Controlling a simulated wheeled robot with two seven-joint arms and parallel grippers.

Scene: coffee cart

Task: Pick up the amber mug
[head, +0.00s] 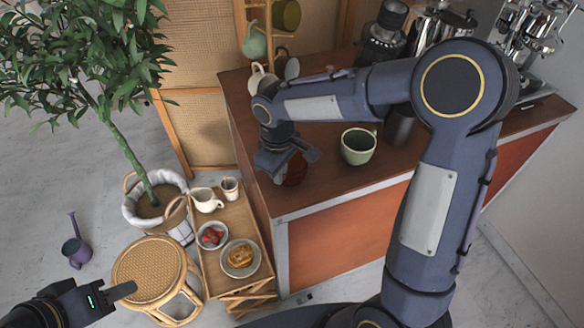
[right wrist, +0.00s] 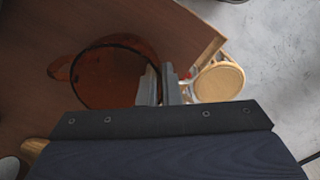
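The amber mug (head: 294,169) is see-through brown-orange and stands at the counter's left end, partly hidden under my right gripper in the head view. The right wrist view looks down into the mug (right wrist: 108,76), with its round rim and its handle on the left. My right gripper (right wrist: 160,84) is at the mug's rim, its two fingers close together with the near-right wall between them. It looks shut on that wall. My left gripper (head: 122,292) is far from the mug, low at the left; its finger gap is not clear.
A green mug (head: 358,147) stands right of the amber mug on the wooden counter (head: 330,192). Coffee machines (head: 385,42) stand behind. Below left are a tray stand (head: 228,215) with bowls and jugs, a rattan stool (head: 150,270) and a potted tree (head: 150,205).

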